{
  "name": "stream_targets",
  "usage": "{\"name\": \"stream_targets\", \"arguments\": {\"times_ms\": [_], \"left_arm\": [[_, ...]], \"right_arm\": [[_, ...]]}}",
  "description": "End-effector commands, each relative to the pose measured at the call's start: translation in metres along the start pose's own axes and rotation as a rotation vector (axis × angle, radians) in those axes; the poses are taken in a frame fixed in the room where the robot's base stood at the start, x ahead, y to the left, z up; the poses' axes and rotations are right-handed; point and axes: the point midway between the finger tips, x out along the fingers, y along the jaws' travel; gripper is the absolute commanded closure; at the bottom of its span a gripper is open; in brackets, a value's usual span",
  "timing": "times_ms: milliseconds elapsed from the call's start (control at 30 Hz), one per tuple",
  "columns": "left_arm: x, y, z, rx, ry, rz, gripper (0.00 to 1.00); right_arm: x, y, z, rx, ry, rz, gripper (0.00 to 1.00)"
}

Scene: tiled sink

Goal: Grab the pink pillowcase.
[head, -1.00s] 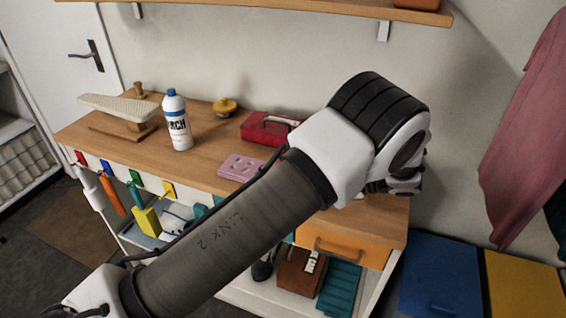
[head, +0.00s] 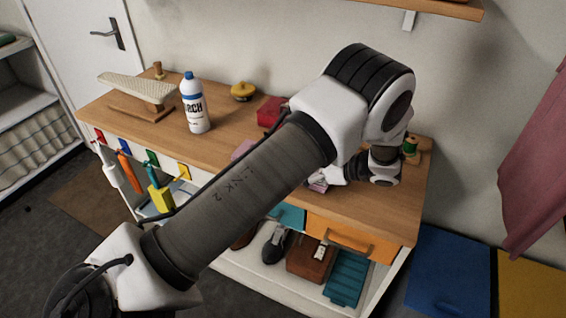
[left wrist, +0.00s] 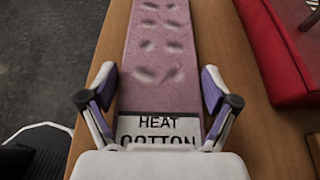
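A flat pink cloth-like piece with dimples, possibly the folded pink pillowcase (head: 243,149), lies on the wooden worktop, mostly hidden behind my left arm. In the left wrist view the pink piece (left wrist: 160,55) runs away from my left gripper (left wrist: 159,80). Its near end has a white label reading "HEAT COTTON". The gripper is open, with one finger on each side of the piece; I cannot tell whether they touch it. A large pink cloth (head: 543,170) also hangs at the right edge of the head view; I cannot tell what it is. My right gripper is not in view.
A red case (head: 270,112) lies close to the pink piece, also in the left wrist view (left wrist: 283,50). A white bottle (head: 195,108), a yellow pot (head: 243,91) and a small ironing board (head: 135,88) stand left. A green spool (head: 411,147) stands right.

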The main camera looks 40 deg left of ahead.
Motion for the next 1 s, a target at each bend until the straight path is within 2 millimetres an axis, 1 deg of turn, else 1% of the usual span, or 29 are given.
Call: {"name": "stream_targets", "arguments": {"times_ms": [300, 433, 567, 767, 800, 867, 967, 1000], "left_arm": [[0.000, 0.000, -0.001, 0.001, 0.002, 0.001, 0.51], [-0.001, 0.000, 0.003, 0.001, 0.002, 0.001, 0.51], [-0.006, 0.000, 0.014, 0.001, 0.002, 0.000, 0.51], [-0.017, 0.000, 0.040, 0.001, 0.001, 0.000, 0.51], [-0.013, 0.009, 0.038, 0.005, -0.001, 0.001, 0.51], [-0.010, 0.020, 0.042, 0.005, -0.002, 0.002, 0.51], [-0.004, 0.044, 0.048, 0.006, -0.002, 0.002, 0.51], [-0.001, 0.056, 0.051, 0.006, -0.002, 0.003, 0.51]], "right_arm": [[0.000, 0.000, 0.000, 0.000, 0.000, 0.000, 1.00], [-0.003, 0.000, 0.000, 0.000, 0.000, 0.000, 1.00], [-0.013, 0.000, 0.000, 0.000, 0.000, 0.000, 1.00], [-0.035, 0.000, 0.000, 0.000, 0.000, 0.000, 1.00], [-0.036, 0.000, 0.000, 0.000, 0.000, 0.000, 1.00], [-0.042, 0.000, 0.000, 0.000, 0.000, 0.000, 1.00], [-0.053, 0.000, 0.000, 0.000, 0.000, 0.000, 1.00], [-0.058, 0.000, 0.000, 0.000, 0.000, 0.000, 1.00]]}}
